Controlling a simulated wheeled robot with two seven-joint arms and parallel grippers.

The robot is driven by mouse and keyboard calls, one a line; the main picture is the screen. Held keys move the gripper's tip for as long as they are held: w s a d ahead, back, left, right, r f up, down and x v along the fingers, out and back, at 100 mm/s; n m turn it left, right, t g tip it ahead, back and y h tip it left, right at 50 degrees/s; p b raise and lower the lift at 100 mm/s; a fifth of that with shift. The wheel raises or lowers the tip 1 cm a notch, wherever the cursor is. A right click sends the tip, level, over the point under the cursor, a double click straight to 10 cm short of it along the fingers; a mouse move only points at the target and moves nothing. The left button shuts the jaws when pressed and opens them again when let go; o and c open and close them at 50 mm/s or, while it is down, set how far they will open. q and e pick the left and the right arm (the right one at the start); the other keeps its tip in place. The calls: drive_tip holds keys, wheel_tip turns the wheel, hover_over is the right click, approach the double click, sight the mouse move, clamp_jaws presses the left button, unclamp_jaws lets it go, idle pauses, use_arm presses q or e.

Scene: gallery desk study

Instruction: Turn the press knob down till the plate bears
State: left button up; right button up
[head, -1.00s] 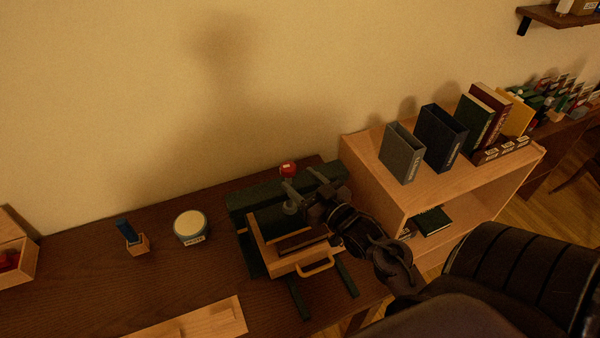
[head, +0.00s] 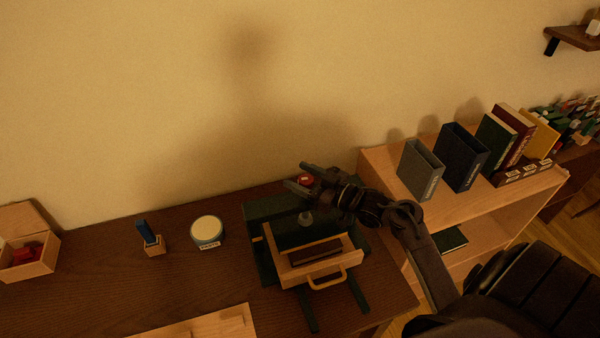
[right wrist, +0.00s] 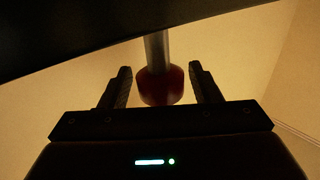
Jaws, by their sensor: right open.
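The press (head: 262,218) is a dark green frame on the brown desk. A wooden tray with a handle (head: 328,277) sits at its front, and a dark brown block (head: 315,251) lies in it. The red press knob (head: 306,179) is at the top, partly hidden behind my right gripper (head: 304,176). In the right wrist view the red knob (right wrist: 161,87) on its grey shaft lies between the two fingers of the open right gripper (right wrist: 160,85), with a gap on each side. The plate is mostly hidden under the arm. My left gripper is not in view.
A wooden shelf unit (head: 470,212) with binders and books stands right of the press. A round tin (head: 207,231), a small blue-topped item (head: 149,233) and a wooden box (head: 38,262) are to the left. A pale board (head: 215,324) lies in front.

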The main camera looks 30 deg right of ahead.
drive_tip(key=shift+w+a, duration=0.2)
drive_tip(key=shift+w, duration=0.05)
drive_tip(key=c, duration=1)
drive_tip(key=m+h+p, duration=0.1)
drive_tip(key=m+t+h+p, duration=0.1)
drive_tip(key=shift+r+h, duration=0.3)
drive_tip(key=m+h, duration=0.1)
drive_tip(key=h+p, duration=0.1)
drive_tip(key=h, duration=0.1)
drive_tip(key=m+h, duration=0.1)
drive_tip(key=shift+w+d+f+m+t, duration=0.1)
drive_tip(key=shift+d+f+m+t, duration=0.1)
drive_tip(key=shift+d+m+t, duration=0.15)
drive_tip(key=o, duration=1)
